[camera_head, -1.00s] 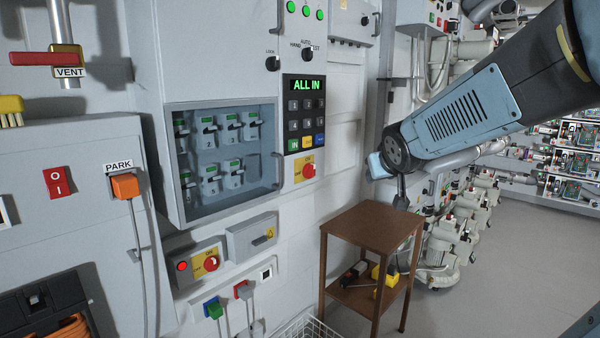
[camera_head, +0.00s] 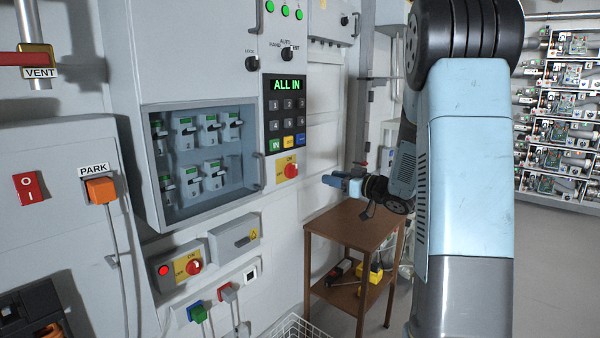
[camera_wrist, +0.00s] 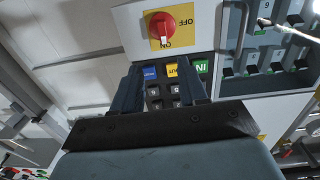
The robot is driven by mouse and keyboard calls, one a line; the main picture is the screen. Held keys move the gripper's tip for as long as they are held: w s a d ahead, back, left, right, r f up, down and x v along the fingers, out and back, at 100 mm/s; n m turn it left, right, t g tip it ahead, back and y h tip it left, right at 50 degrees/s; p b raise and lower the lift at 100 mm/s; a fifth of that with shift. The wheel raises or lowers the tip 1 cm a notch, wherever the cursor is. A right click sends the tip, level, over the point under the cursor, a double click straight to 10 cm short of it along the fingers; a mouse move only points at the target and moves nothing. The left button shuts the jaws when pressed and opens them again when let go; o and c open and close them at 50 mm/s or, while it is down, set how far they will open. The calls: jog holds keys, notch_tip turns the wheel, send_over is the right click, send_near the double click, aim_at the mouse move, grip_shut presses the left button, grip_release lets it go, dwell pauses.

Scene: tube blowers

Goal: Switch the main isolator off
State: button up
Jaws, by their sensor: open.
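A red rotary switch on a yellow ON/OFF plate (camera_head: 287,170) sits below the keypad on the grey cabinet. It also shows in the wrist view (camera_wrist: 161,24), where the picture is upside down and the knob's white mark points at ON. A second red knob on a yellow plate (camera_head: 193,266) is lower left, beside a lit red lamp. I cannot read which one is labelled main isolator. My gripper (camera_head: 332,181) is open and empty, right of the upper switch and apart from it. In the wrist view its two fingers (camera_wrist: 160,88) point toward the keypad and switch.
The keypad (camera_head: 287,115) reads ALL IN. A glazed recess (camera_head: 205,207) with several levers is left of it. A brown wooden stand (camera_head: 350,228) is below my gripper. A wire basket (camera_head: 297,328) is on the floor. Floor at right is open.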

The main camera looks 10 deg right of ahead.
aim_at(296, 169)
jog(key=shift+y, duration=0.3)
jog(key=x, duration=1.3)
jog(key=shift+w+a+f, duration=0.25)
jog(key=shift+a, duration=0.05)
jog(key=shift+c, duration=0.4)
grip_shut()
